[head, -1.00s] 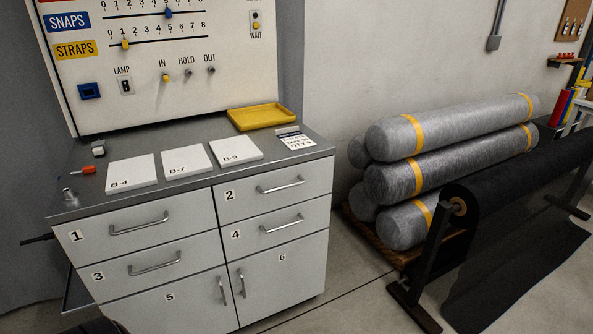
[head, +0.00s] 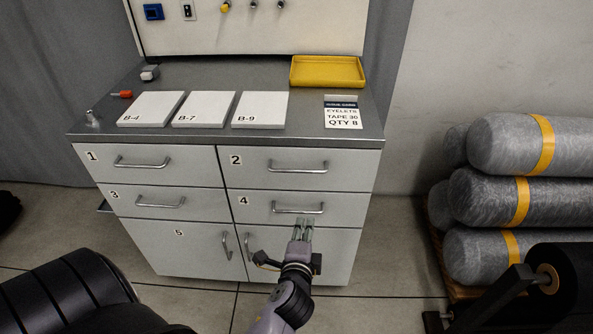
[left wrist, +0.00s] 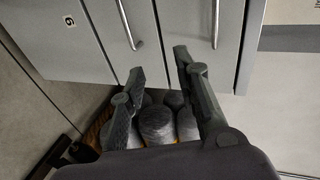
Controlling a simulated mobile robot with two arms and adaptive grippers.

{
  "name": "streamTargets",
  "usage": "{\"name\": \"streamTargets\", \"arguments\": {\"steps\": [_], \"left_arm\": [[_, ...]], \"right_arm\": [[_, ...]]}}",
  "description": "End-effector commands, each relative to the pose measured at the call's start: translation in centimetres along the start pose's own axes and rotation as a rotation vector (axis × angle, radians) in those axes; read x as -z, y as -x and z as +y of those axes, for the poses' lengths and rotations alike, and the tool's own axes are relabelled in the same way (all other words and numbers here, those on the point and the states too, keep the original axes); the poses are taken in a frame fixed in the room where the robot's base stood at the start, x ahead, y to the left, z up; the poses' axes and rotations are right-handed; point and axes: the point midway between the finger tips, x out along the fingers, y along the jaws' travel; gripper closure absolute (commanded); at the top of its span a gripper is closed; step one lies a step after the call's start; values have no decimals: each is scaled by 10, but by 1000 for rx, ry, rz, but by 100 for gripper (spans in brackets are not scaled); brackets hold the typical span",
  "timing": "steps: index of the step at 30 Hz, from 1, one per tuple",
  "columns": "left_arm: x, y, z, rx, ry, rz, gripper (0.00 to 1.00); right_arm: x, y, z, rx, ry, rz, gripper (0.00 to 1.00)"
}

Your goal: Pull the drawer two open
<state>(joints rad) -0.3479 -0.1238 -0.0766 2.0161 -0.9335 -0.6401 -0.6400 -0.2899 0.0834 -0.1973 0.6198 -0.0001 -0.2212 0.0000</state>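Drawer two (head: 340,172) is the upper right drawer of the grey cabinet, marked 2, and it is closed. Its bar handle (head: 298,170) is horizontal and free in the head view. In the turned left wrist view this handle appears upright at the upper right (left wrist: 216,22). My left gripper (head: 305,222) is in front of the cabinet, at about the height of the drawer 4 handle (head: 297,210), below the drawer two handle in the picture. In the left wrist view its fingers (left wrist: 160,75) are spread with nothing between them. My right gripper is not in view.
Drawers 1 and 3 and doors 5 and 6 are closed. The cabinet top (head: 300,138) holds white pads, a yellow tray (head: 328,72) and a label card (head: 342,113). Wrapped grey rolls (head: 520,200) lie to the right. Bare floor (head: 390,250) lies between cabinet and rolls.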

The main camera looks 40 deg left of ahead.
Motion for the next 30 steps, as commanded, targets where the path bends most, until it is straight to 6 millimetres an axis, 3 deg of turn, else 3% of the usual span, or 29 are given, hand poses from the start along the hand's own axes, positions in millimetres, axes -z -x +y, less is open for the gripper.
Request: {"name": "streamTargets", "arguments": {"steps": [1, 4, 7, 11, 30], "left_arm": [[-8, 6, -26, 48, -14, -27, 71], [-19, 16, -58, 109, -41, -68, 71], [-24, 19, -74, 138, -54, -88, 71], [-25, 9, -79, 144, -59, -91, 71], [-36, -121, -97, 142, -55, -89, 71]], "right_arm": [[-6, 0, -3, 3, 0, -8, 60], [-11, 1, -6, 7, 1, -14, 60], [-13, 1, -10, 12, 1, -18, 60], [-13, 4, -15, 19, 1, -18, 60], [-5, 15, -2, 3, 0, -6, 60]]}}
